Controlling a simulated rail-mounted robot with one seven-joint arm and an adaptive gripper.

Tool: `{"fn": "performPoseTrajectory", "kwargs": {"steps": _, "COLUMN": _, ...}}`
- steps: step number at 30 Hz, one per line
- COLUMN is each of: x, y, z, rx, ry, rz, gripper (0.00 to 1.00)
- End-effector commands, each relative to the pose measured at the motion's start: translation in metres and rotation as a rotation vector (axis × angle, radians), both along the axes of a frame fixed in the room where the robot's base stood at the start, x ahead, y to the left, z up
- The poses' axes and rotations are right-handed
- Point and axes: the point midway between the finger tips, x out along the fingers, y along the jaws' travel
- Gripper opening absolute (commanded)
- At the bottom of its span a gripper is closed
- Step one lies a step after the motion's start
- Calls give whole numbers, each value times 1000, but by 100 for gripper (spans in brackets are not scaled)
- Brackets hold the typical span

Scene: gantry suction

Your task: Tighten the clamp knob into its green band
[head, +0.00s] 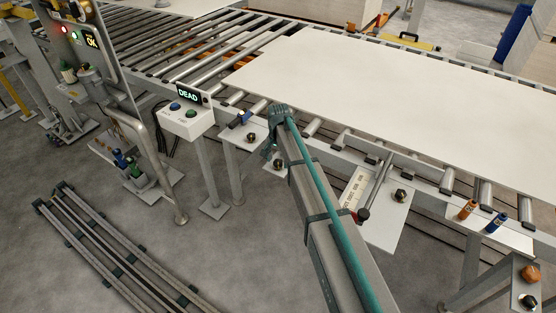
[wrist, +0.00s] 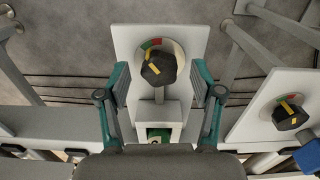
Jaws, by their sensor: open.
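A black knob (wrist: 158,68) with a yellow pointer mark sits on a pale plate in the middle of the wrist view. A dial ring behind it shows red, green (wrist: 156,43) and white parts. The exact band under the pointer is hard to tell. My gripper (wrist: 161,88) is open, its teal fingers apart on either side of the knob's plate and post; I see no contact with the knob. In the head view my gripper (head: 273,140) hangs at the conveyor's near edge, and a black knob (head: 281,170) shows just below it.
Another black knob (wrist: 289,115) with its own dial stands to the right in the wrist view, near a blue part (wrist: 309,157). A white board (head: 375,85) lies on the rollers. A button box (head: 187,117) with a "DEAD" display stands left.

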Motion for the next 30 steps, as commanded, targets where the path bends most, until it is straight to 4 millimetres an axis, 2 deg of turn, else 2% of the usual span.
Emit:
{"fn": "performPoseTrajectory", "kwargs": {"steps": 4, "x": 0, "y": 0, "z": 3, "rx": 0, "ry": 0, "rz": 0, "gripper": 66}}
{"fn": "performPoseTrajectory", "kwargs": {"steps": 8, "x": 0, "y": 0, "z": 15, "rx": 0, "ry": -1, "rz": 0, "gripper": 66}}
{"fn": "performPoseTrajectory", "kwargs": {"steps": 21, "x": 1, "y": 0, "z": 95, "rx": 0, "ry": -1, "rz": 0, "gripper": 66}}
{"fn": "performPoseTrajectory", "kwargs": {"steps": 24, "x": 0, "y": 0, "z": 108, "rx": 0, "ry": -1, "rz": 0, "gripper": 66}}
{"fn": "performPoseTrajectory", "kwargs": {"steps": 30, "x": 0, "y": 0, "z": 119, "rx": 0, "ry": 0, "rz": 0, "gripper": 66}}
